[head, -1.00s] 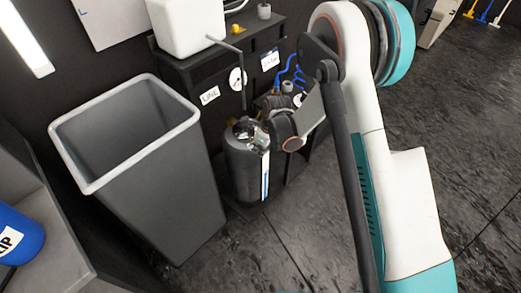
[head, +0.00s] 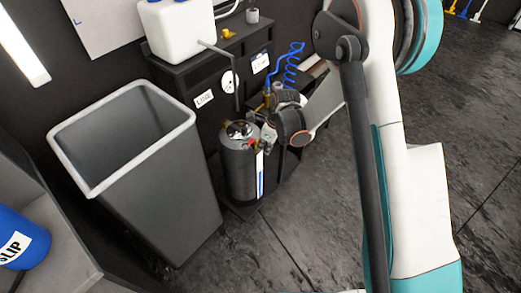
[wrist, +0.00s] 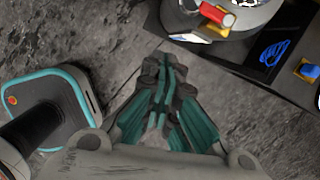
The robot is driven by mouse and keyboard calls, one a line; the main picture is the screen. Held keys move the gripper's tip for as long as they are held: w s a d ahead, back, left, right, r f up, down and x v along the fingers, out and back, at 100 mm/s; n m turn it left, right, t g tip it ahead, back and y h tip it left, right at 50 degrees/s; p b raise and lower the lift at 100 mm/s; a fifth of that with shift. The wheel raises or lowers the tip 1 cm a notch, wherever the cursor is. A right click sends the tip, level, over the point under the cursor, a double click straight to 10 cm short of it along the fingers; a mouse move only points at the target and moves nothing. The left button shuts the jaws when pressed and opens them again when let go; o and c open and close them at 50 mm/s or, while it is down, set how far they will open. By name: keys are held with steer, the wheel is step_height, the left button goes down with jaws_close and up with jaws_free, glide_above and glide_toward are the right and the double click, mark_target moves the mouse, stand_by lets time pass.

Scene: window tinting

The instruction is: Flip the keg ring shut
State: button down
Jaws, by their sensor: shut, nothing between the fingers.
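A dark grey keg (head: 241,172) stands upright on the low base of the stand in the head view. Its top is silvery, with small fittings and a red part. In the wrist view the keg (wrist: 204,46) is cut off by the upper edge, with a red handle-like part (wrist: 215,14) and yellow parts on it. I cannot make out the ring or how it lies. My gripper (wrist: 165,62) is shut and empty, its fingertips apart from the keg in the picture, below and left of it. In the head view my wrist is just right of the keg's top.
A large grey bin (head: 150,190) stands left of the keg. A black stand (head: 215,80) behind it carries a white tank (head: 176,28), and a coiled blue hose (head: 292,62) hangs by it. Dark floor lies open to the right.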

steer(key=p+v, duration=0.1)
steer(key=v, duration=0.3)
steer(key=shift+s+r, duration=0.1)
stand_by(0.4)
steer(key=s+d+r+n+t, duration=0.1)
steer(key=s+d+r+n, duration=0.2)
steer(key=r, duration=0.4)
steer(key=s+d+r+n+t, duration=0.1)
steer(key=s+d+r+n, duration=0.1)
steer(key=d+r+n, duration=0.35)
steer(key=s+d+r+n+t, duration=0.1)
steer(key=s+r+n, duration=0.15)
steer(key=r, duration=0.65)
steer(key=s+d+r+n+t+h, duration=0.1)
steer(key=s+d+r+n, duration=0.2)
steer(key=s, duration=0.6)
steer(key=s+d+r+n+t+h, duration=0.1)
steer(key=s+d+r+n+t, duration=0.1)
steer(key=s+d+r+n, duration=0.2)
steer(key=s+d+n, duration=0.3)
steer(key=s+n, duration=0.2)
steer(key=shift+h, duration=0.3)
